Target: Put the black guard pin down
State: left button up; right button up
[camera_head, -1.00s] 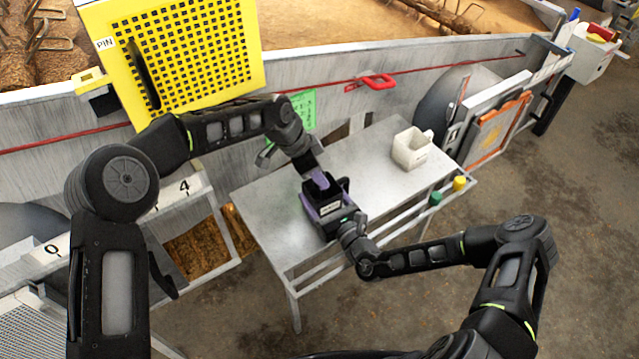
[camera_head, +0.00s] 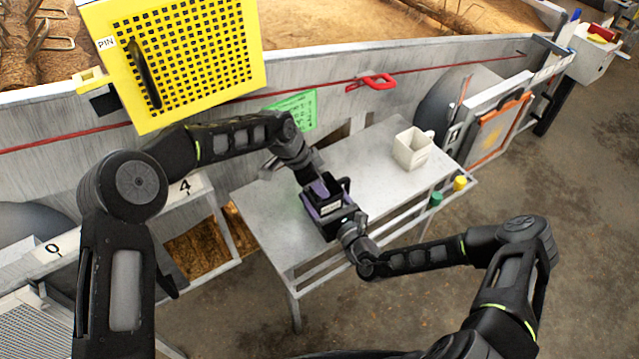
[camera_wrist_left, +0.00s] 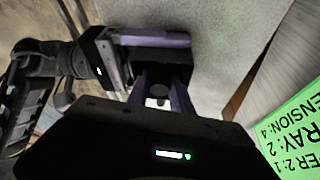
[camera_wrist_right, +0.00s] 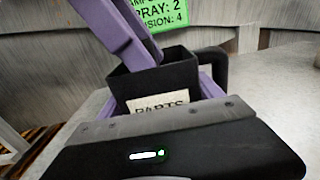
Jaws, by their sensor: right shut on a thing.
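My right gripper (camera_head: 330,212) is shut on a black cup (camera_head: 318,190) marked PARTS, over the grey table. The cup (camera_wrist_right: 160,80) also shows in the right wrist view, upright, with its handle to the right. My left gripper (camera_head: 318,180) is at the cup's mouth, its purple fingers (camera_wrist_right: 125,40) apart. In the left wrist view a small dark round thing (camera_wrist_left: 158,90) shows between the fingers; I cannot tell whether it is the guard pin. A black bar (camera_head: 143,75) is on the yellow guard (camera_head: 205,55) by a PIN label. The cup's inside is mostly hidden.
A white mug (camera_head: 411,150) stands at the right of the grey table (camera_head: 280,240). A green note (camera_head: 297,108) is on the wall behind. The table between cup and mug is clear.

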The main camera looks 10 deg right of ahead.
pick_arm(q)
jog(key=shift+o, duration=0.7)
jog(key=shift+r, duration=0.15)
jog(key=shift+a+r, duration=0.1)
jog(key=shift+r, duration=0.25)
jog(key=v, duration=1.1)
jog(key=shift+r, duration=0.2)
pick_arm(e)
jog(key=o, duration=1.5)
